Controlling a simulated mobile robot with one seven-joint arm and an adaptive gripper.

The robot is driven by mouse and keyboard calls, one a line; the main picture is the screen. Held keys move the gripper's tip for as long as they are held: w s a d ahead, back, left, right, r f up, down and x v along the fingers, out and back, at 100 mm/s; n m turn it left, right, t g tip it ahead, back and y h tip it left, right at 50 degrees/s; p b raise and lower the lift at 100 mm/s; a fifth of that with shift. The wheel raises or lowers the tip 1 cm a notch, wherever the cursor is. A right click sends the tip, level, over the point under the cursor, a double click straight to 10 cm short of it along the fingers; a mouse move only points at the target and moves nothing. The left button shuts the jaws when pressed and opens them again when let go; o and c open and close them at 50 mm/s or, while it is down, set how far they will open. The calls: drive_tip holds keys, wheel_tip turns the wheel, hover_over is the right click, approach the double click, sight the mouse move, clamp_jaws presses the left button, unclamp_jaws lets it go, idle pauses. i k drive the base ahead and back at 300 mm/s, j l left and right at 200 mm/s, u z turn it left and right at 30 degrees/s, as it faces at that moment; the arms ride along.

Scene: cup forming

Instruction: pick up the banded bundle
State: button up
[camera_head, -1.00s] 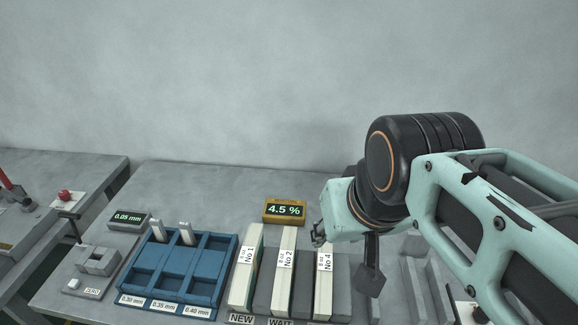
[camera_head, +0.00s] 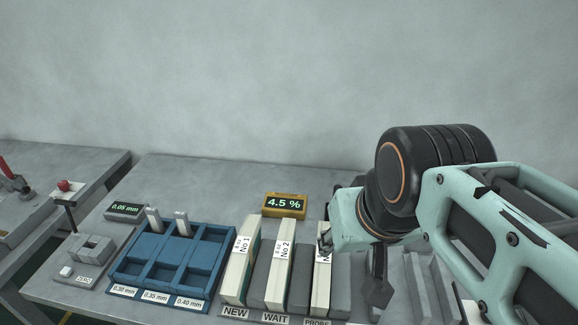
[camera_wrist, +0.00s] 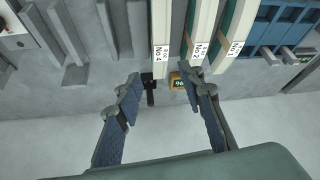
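Three long, pale banded bundles lie side by side in slots: No 1 (camera_head: 238,272), No 2 (camera_head: 278,275) and No 4 (camera_head: 321,285). Each has a white label. My gripper (camera_head: 323,240) hangs by the rear end of bundle No 4 and partly covers its label. In the wrist view my gripper (camera_wrist: 158,76) is open, its two fingers spread and nothing between them. Bundle No 4 (camera_wrist: 165,25) lies ahead of the fingers, in line with the gap. Bundles No 2 (camera_wrist: 200,20) and No 1 (camera_wrist: 234,25) are to its right. I see no contact.
A yellow meter reading 4.5 % (camera_head: 285,204) stands behind the bundles. A blue compartment tray (camera_head: 205,291) and a grey gauge with a 0.05 mm display (camera_head: 124,211) are to the left. Grey slotted blocks (camera_head: 428,285) lie right of the bundles.

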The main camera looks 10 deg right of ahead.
sight(320, 299)
drive_tip(key=k+j+z, duration=0.2)
drive_tip(key=j+z, duration=0.15)
drive_tip(key=j, duration=0.15)
drive_tip(key=k+j+z, duration=0.35)
drive_tip(key=j, duration=0.15)
drive_tip(key=k+j+z, duration=0.2)
drive_tip(key=j+z, duration=0.15)
drive_tip(key=l, duration=0.5)
drive_tip(key=j, duration=0.65)
drive_tip(key=z, duration=0.05)
